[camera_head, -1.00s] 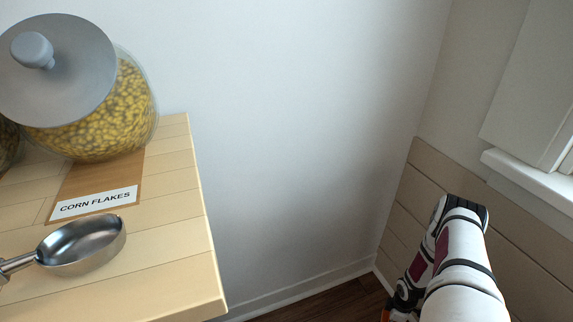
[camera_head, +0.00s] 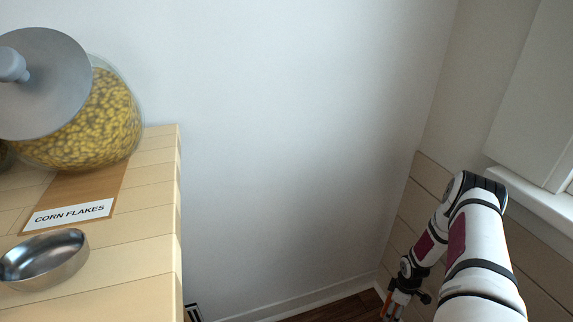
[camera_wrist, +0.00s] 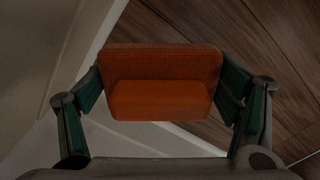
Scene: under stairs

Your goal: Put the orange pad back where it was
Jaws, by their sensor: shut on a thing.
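The orange pad (camera_wrist: 160,82) is a textured orange block with a raised front part. In the wrist view it sits between the two fingers of my gripper (camera_wrist: 161,98), which is shut on it. Behind the pad, the wrist view shows dark wooden floor and a pale edge, and the pad appears held above them. In the head view my arm reaches down at the lower right, and the gripper end (camera_head: 394,303) is small and partly cut off by the bottom edge. I cannot make out the pad clearly there.
A white wall (camera_head: 290,150) stands behind. Dark floor (camera_head: 345,309) shows between the counter and my arm. A window sill (camera_head: 540,195) is at right.

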